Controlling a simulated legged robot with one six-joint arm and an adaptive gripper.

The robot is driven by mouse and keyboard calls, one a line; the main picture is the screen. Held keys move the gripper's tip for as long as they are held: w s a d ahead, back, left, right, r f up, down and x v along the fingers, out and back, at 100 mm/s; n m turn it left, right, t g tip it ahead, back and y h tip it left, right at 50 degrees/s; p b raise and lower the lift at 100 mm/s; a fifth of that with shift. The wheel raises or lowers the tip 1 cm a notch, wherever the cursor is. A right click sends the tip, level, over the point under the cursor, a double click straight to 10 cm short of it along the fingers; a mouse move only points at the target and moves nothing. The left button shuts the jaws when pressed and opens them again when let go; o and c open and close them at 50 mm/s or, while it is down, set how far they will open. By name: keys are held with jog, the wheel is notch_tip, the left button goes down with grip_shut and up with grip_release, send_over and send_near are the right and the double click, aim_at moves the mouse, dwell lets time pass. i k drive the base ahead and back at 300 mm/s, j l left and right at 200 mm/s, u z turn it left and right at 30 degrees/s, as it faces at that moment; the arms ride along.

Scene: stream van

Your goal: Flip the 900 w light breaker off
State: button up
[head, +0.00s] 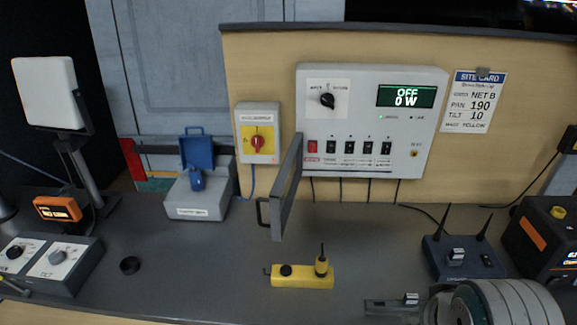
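A light grey power panel (440,90) is fixed to the wooden backboard. Its green-lit display (405,96) reads OFF and 0 W. A row along its lower part has one red switch (312,147) at the left and several black breaker switches (349,147) to its right. The labels under them are too small to read, so I cannot tell which is the 900 W light breaker or how each lever is set. A grey hinged cover (287,190) stands swung outward at the panel's lower left. My gripper is not clearly visible; a grey rounded part at bottom right seems to be my arm.
A selector knob (327,100) is on the panel. A red-and-yellow rotary switch (258,143) and grey box with blue lid (199,198) stand left. A yellow radio-like device (303,276) lies in front. A dark blue antenna box (465,257) stands right. The site card (474,100) hangs right.

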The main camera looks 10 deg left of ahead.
aim_at(349, 145)
jog(key=j+z, duration=0.1)
jog(key=j, duration=0.5)
jog(key=k+j+z, duration=0.1)
jog(key=j, duration=0.5)
jog(key=k+j+z, duration=0.1)
jog(key=j, duration=0.5)
